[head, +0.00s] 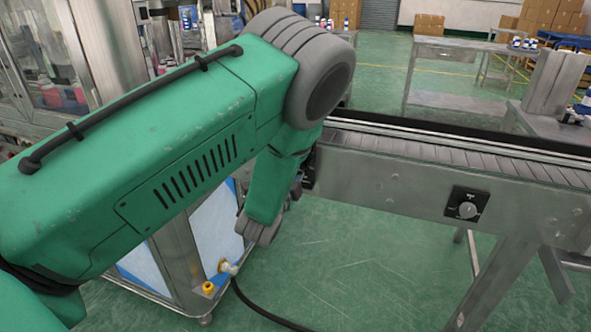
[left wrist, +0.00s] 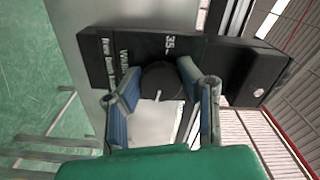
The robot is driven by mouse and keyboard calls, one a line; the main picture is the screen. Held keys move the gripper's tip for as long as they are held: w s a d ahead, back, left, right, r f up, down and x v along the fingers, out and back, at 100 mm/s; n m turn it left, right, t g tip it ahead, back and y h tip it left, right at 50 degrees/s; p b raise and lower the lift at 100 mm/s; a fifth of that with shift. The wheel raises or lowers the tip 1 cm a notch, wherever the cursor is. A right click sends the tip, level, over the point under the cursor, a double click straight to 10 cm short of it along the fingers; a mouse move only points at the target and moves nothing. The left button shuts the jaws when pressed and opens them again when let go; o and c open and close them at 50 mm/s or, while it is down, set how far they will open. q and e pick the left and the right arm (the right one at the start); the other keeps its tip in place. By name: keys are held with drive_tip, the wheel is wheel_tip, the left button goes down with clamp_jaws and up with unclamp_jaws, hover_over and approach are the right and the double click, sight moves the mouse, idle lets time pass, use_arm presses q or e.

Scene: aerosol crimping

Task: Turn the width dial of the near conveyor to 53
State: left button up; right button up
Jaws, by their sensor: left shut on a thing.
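The width dial (left wrist: 160,78) is a round black knob with a white pointer mark, on a black panel (left wrist: 105,48) in the left wrist view. The panel carries white lettering beginning "Wid", partly unreadable, and the number 35 near the knob, turned sideways. My left gripper (left wrist: 158,90) has its two blue-grey fingers on either side of the knob and is shut on it. In the head view my green left arm hides the gripper and this dial at the end of the near conveyor (head: 400,175). My right gripper is in neither view.
Another knob (head: 467,210) on a black plate sits on the conveyor's side, to the right. A steel cabinet (head: 180,255) with a yellow fitting and black hose stands below my arm. Steel tables (head: 440,50) stand behind; green floor is open between.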

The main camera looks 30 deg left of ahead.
use_arm(q)
drive_tip(key=shift+s+d+f, duration=0.1)
drive_tip(key=shift+d+f, duration=0.1)
drive_tip(key=shift+f, duration=0.1)
drive_tip(key=o, duration=0.9)
drive_tip(key=shift+o, duration=1.4)
drive_tip(key=shift+r, duration=0.15)
drive_tip(key=v, duration=1.2)
